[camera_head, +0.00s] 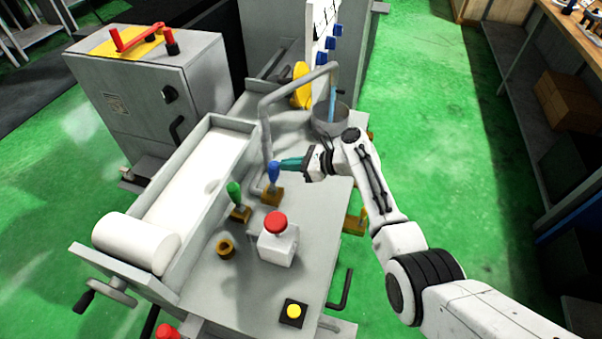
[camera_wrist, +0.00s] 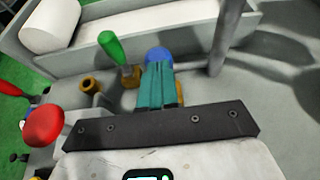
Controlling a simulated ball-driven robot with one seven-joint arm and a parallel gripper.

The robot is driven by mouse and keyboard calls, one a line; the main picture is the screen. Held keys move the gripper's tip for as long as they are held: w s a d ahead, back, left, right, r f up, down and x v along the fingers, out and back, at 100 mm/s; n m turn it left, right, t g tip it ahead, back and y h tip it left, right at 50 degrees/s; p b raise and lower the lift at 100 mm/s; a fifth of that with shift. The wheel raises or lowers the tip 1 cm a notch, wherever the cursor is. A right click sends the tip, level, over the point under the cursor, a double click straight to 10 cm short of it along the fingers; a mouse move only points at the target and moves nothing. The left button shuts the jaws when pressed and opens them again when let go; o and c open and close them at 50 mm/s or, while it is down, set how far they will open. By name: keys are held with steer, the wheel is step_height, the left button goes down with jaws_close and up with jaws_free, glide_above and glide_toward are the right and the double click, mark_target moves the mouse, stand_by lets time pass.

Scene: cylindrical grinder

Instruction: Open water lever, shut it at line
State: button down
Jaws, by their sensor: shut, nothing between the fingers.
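A blue-handled lever (camera_head: 273,171) stands upright on a brass base (camera_head: 272,195) beside the bent grey pipe (camera_head: 265,130). The pipe runs up and over to a round grey container (camera_head: 329,122), and a light-blue stream (camera_head: 332,100) comes down from its end into the container. The water level and any line inside are not discernible. My gripper (camera_head: 283,163), with teal fingers, is shut and empty, its tips right at the blue handle. In the wrist view the fingers (camera_wrist: 156,84) partly cover the blue knob (camera_wrist: 158,54); I cannot tell whether they touch it.
A green-handled lever (camera_head: 234,191) stands left of the blue one. A red button on a white box (camera_head: 277,246), a brass ring (camera_head: 225,248) and a yellow button (camera_head: 293,311) are nearer. A long trough (camera_head: 175,212) lies left. Green floor right of the machine is clear.

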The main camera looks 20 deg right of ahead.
steer(key=shift+w+a+r, duration=0.25)
steer(key=shift+w+a, duration=0.1)
steer(key=shift+a, duration=0.15)
steer(key=shift+w+a+r, duration=0.2)
steer(key=shift+w+a, duration=0.1)
steer(key=shift+a, duration=0.2)
steer(key=r+p+v, duration=0.1)
steer(key=p+v, duration=0.2)
steer(key=v, duration=1)
steer(key=shift+w+a+r, duration=0.25)
steer(key=shift+a+r, duration=0.05)
steer(key=shift+r, duration=0.1)
